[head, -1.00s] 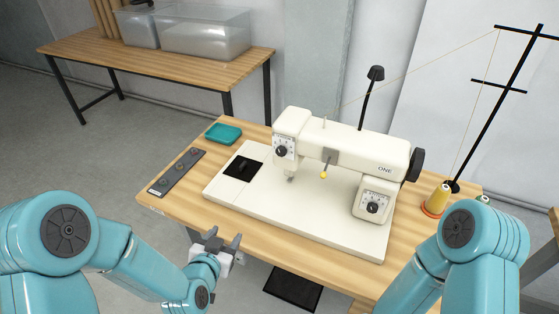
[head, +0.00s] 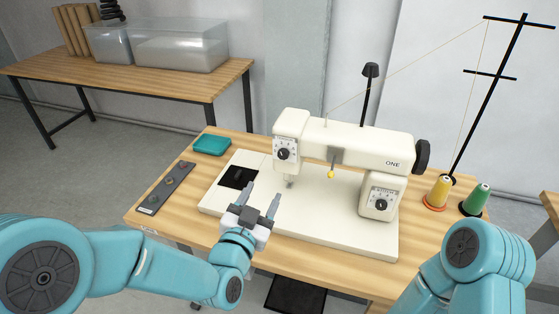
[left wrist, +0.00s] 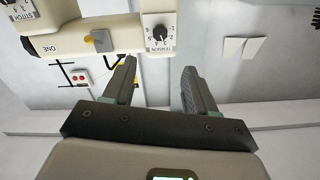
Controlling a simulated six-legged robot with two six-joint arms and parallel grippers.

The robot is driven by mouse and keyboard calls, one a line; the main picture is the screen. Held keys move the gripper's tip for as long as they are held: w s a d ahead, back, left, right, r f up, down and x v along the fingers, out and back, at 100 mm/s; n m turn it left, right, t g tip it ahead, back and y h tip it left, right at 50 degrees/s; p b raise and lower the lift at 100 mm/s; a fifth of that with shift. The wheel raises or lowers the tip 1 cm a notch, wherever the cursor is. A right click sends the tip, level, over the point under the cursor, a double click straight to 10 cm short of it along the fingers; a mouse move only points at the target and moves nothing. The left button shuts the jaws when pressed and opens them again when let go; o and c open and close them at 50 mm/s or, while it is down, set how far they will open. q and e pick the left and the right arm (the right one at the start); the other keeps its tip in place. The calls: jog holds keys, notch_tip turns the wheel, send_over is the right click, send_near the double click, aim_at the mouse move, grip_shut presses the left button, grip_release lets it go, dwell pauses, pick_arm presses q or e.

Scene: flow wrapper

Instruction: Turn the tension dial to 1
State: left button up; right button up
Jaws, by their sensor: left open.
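The white sewing machine (head: 345,146) stands on the wooden table. The tension dial (head: 284,153), a black knob on a numbered plate, is on the machine's left head. It also shows in the left wrist view (left wrist: 160,32), upside down, with its TENSION label; I cannot read its setting surely. My left gripper (head: 263,194) is open and empty, in front of and below the dial, apart from it. In the left wrist view its fingers (left wrist: 158,70) point towards the dial. My right gripper is out of view; only my right arm shows.
A second dial, marked STITCH in the left wrist view (left wrist: 20,10), is on the machine's right column (head: 381,204). A teal tray (head: 212,146) and a grey control strip (head: 166,188) lie left. Yellow (head: 438,192) and green (head: 476,199) spools stand right.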

aim_at(282, 156)
pick_arm(q)
jog(key=p+x, duration=0.2)
jog(key=x, duration=1.1)
jog(key=shift+w+f+p, duration=0.1)
jog(key=shift+w+p, duration=0.25)
jog(key=shift+w, duration=0.05)
jog(key=shift+d, duration=0.1)
grip_shut()
jog(key=c, duration=1.1)
grip_release()
